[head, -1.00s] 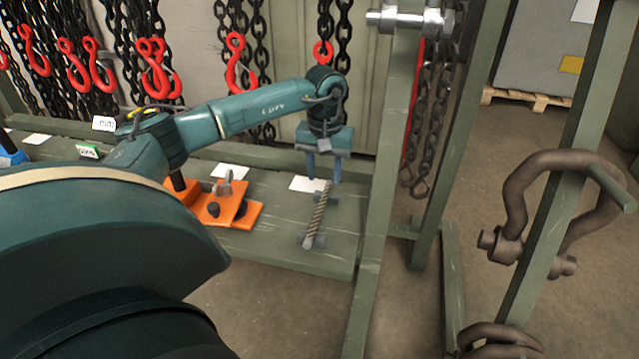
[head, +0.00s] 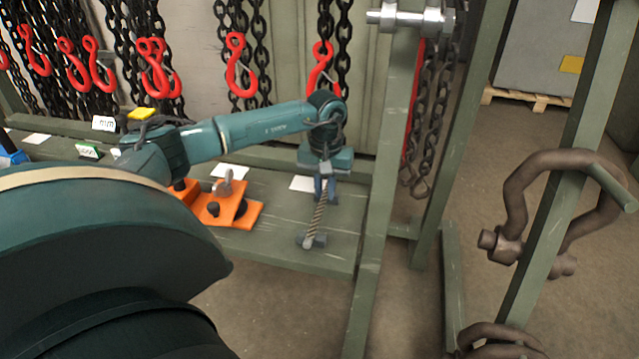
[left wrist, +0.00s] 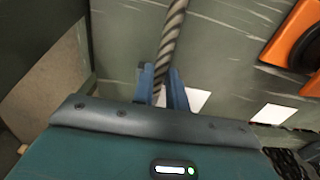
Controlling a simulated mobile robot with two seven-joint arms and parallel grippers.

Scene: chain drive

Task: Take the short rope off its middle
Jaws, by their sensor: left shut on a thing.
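The short rope (head: 317,215), a grey-brown twisted piece, lies over the green bench. Its near end is at a small grey block (head: 313,241). My left gripper (head: 325,190) points down at the rope's far end and is shut on it. In the left wrist view the rope (left wrist: 172,35) runs up and away from between the blue fingers (left wrist: 163,92). The fingers hide the rope's far end and whatever is under it. I cannot tell whether the rope is clear of the bench there. My right gripper is not in view.
An orange clamp-like fixture (head: 228,210) stands on the green bench (head: 275,250) to the left of the rope. Black chains with red hooks (head: 240,68) hang behind. A green post (head: 383,170) rises at the right. A large brown shackle (head: 515,200) hangs farther right.

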